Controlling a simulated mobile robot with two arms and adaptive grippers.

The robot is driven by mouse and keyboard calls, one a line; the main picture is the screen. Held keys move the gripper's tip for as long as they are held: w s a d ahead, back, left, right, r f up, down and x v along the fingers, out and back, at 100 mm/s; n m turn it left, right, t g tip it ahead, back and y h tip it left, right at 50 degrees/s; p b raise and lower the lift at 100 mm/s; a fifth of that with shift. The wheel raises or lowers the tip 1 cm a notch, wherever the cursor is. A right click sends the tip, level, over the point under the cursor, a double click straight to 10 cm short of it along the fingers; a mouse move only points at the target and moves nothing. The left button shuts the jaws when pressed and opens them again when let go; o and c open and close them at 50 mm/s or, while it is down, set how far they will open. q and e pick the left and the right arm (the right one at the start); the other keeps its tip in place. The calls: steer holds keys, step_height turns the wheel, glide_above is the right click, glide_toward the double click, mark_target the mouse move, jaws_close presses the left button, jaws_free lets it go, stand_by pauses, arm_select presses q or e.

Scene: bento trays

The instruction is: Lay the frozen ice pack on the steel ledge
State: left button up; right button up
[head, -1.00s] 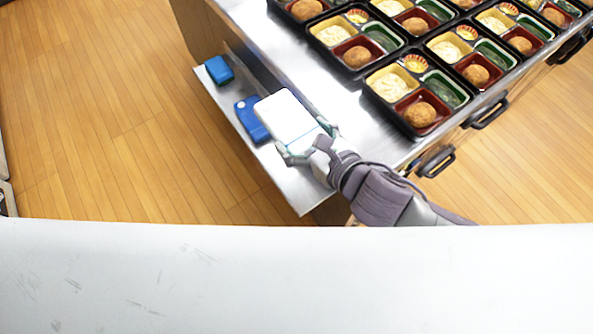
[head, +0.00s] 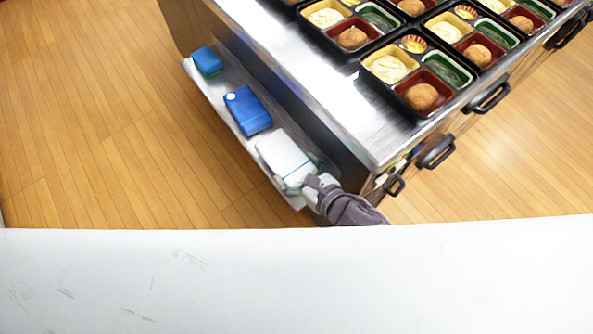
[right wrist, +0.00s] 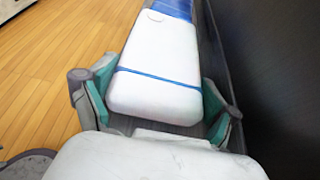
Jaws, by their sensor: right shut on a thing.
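The ice pack (head: 281,153) is a white slab with a thin blue line across it. My right gripper (head: 301,174) is shut on its near end; in the right wrist view the pack (right wrist: 158,60) lies between the two fingers (right wrist: 155,103). The pack is at the near end of the steel ledge (head: 236,76), low over it or on it; I cannot tell whether it touches. The ledge is a narrow shelf along the counter's side, below the top. My left gripper is not in view.
A blue case with a white round spot (head: 248,112) lies on the ledge just beyond the pack. A smaller blue block (head: 207,61) is at the far end. The steel counter (head: 300,70) rises beside the ledge, with bento trays (head: 418,88) on top. Wooden floor is open to the left.

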steer(key=shift+f, duration=0.3)
steer(key=shift+f, duration=0.15)
steer(key=shift+f+b, duration=0.3)
steer(key=shift+f, duration=0.2)
steer(key=o, duration=1.2)
steer(key=shift+s+f, duration=0.1)
steer(key=shift+f, duration=0.05)
